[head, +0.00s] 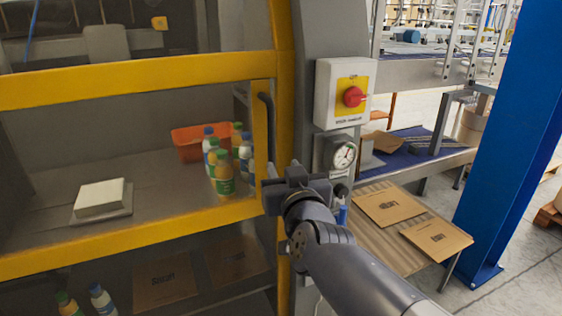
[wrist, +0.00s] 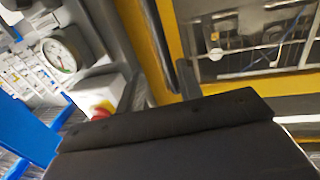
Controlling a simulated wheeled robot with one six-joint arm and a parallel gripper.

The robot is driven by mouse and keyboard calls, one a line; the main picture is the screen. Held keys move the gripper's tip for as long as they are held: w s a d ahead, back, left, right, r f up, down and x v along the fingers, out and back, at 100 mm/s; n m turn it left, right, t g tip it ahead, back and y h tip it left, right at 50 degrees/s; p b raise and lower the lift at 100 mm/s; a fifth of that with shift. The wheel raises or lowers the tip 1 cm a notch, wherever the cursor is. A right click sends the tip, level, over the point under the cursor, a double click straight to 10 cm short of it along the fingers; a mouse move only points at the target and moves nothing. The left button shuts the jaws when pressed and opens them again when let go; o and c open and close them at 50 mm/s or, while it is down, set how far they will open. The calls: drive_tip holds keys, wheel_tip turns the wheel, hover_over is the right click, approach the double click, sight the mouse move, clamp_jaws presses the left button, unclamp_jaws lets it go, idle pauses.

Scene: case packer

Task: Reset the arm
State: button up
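My gripper (head: 284,174) is raised at the end of my arm, in front of the yellow door frame post (head: 285,110) of the case packer. It is just below the dark door handle (head: 265,125); I cannot tell whether it touches the handle or frame. In the wrist view the dark gripper body fills the bottom, and a dark finger-like part (wrist: 188,80) rises from it near the yellow frame. Nothing is clearly held. The finger gap is not clear.
A red switch (head: 353,96) and a gauge (head: 342,153) are on the grey column close by. Bottles (head: 224,175) and an orange bin (head: 190,143) stand behind the door. Flat cartons (head: 388,206) lie on a rack at right, beside a blue post (head: 520,140).

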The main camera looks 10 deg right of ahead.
sight(273, 151)
drive_tip(key=shift+s, duration=0.2)
drive_tip(key=shift+w, duration=0.15)
drive_tip(key=w, duration=1)
drive_tip(key=shift+w+a+b, duration=0.25)
drive_tip(key=shift+w+b, duration=0.1)
drive_tip(key=shift+b, duration=0.05)
drive_tip(key=shift+s+a, duration=0.1)
drive_tip(key=shift+a, duration=0.05)
drive_tip(key=shift+f, duration=0.1)
